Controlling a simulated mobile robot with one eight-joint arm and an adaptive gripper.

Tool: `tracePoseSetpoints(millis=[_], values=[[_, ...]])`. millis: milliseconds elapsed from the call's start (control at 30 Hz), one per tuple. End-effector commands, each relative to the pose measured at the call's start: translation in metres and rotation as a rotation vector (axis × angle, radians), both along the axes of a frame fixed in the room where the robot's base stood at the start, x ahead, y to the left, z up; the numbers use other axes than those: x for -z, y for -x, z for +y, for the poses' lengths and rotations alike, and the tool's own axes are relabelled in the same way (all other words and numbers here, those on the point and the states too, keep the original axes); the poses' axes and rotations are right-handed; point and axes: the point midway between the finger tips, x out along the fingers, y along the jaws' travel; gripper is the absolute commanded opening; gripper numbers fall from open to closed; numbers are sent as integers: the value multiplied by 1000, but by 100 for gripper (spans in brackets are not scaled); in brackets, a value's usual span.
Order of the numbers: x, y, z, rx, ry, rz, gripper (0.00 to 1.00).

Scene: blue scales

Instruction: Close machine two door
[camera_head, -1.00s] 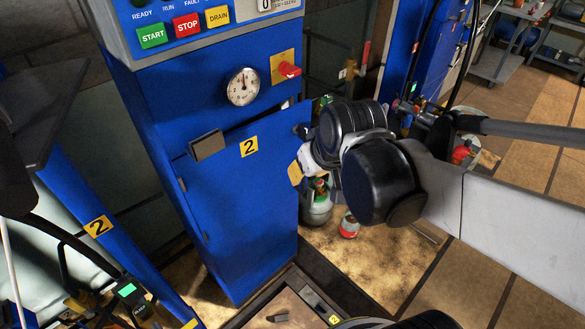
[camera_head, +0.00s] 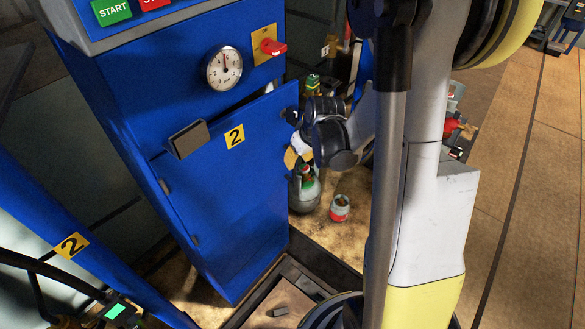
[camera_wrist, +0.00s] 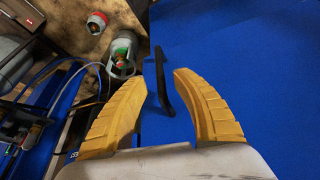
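The machine two door (camera_head: 225,185) is a blue panel with a yellow "2" label (camera_head: 235,136). It stands slightly ajar, with a dark gap (camera_head: 240,103) along its top. A dark block (camera_head: 188,139) sticks out near its upper left corner. My gripper (camera_head: 291,157) is at the door's right edge, partly hidden by my own wrist. In the wrist view its yellow fingers (camera_wrist: 163,80) are apart. A slim black bar (camera_wrist: 161,78) shows between them against a blue surface (camera_wrist: 235,50). I cannot tell whether the fingers touch the door.
A gauge (camera_head: 223,68) and a red switch (camera_head: 272,47) sit above the door. A grey-green cylinder (camera_head: 304,190) and a small red-and-white canister (camera_head: 340,208) stand on the floor right of the machine. Open floor (camera_head: 520,220) lies at the far right.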

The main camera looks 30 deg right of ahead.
Motion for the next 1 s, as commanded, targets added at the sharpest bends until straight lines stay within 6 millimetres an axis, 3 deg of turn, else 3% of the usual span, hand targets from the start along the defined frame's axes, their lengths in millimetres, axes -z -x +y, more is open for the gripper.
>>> tracePoseSetpoints(millis=[33, 233, 667, 767, 1000], values=[[14, -4, 0, -1, 0, 0, 34], [40, -16, 1, 0, 0, 0, 34], [47, -20, 1, 1, 0, 0, 33], [47, -20, 1, 1, 0, 0, 2], [47, -20, 1, 1, 0, 0, 0]])
